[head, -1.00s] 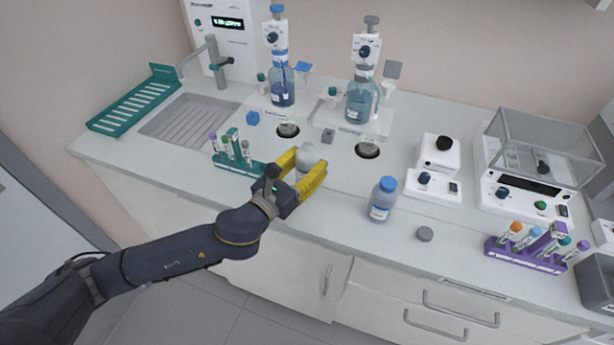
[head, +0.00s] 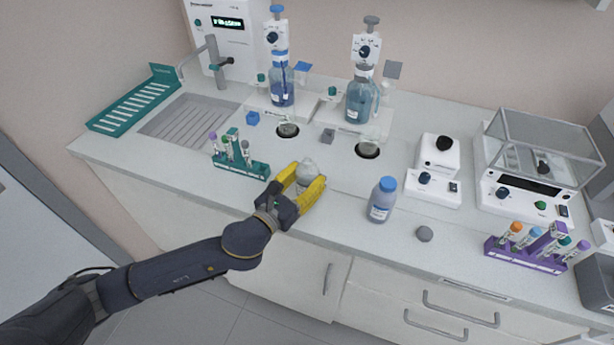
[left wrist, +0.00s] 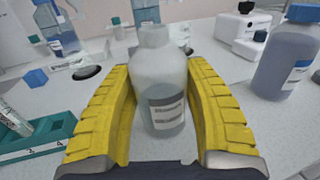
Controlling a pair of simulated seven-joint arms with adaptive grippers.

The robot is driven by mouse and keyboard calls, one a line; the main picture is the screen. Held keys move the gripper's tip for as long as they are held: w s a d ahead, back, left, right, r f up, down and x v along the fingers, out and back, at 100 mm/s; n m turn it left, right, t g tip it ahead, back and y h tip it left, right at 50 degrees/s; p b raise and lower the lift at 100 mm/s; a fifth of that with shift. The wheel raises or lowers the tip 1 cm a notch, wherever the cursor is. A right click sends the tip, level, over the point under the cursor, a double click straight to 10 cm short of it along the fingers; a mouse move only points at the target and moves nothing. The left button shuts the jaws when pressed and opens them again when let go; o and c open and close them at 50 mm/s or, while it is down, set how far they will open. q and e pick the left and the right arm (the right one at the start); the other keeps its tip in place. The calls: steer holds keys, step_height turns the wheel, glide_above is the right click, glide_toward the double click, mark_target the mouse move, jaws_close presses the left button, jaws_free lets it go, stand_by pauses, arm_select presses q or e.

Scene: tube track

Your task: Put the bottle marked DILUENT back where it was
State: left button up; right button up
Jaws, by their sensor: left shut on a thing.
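A pale, open-necked bottle (head: 306,168) with a white label is between the yellow fingers of my left gripper (head: 306,181), near the front of the bench. In the left wrist view the same bottle (left wrist: 158,75) stands upright and uncapped, with some liquid low inside; its label is too blurred to read. My left gripper (left wrist: 160,95) is shut on it, a finger on each side. I cannot tell whether its base touches the bench. A second bottle (head: 381,203) with a blue cap and bluish contents stands to the right; its label is unreadable too. My right gripper is not in view.
A green tube rack (head: 242,166) stands close left of my gripper. Two dispenser bottles (head: 283,88) (head: 359,103) stand behind. A purple rack (head: 525,257) is at right. Bench between gripper and blue-capped bottle is clear.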

arm_select(q)
steer(key=o, duration=1.2)
steer(key=shift+s+a, duration=0.1)
steer(key=v, duration=1.1)
steer(key=shift+s+a+r, duration=0.1)
steer(key=shift+s+a, duration=0.05)
steer(key=shift+s, duration=0.2)
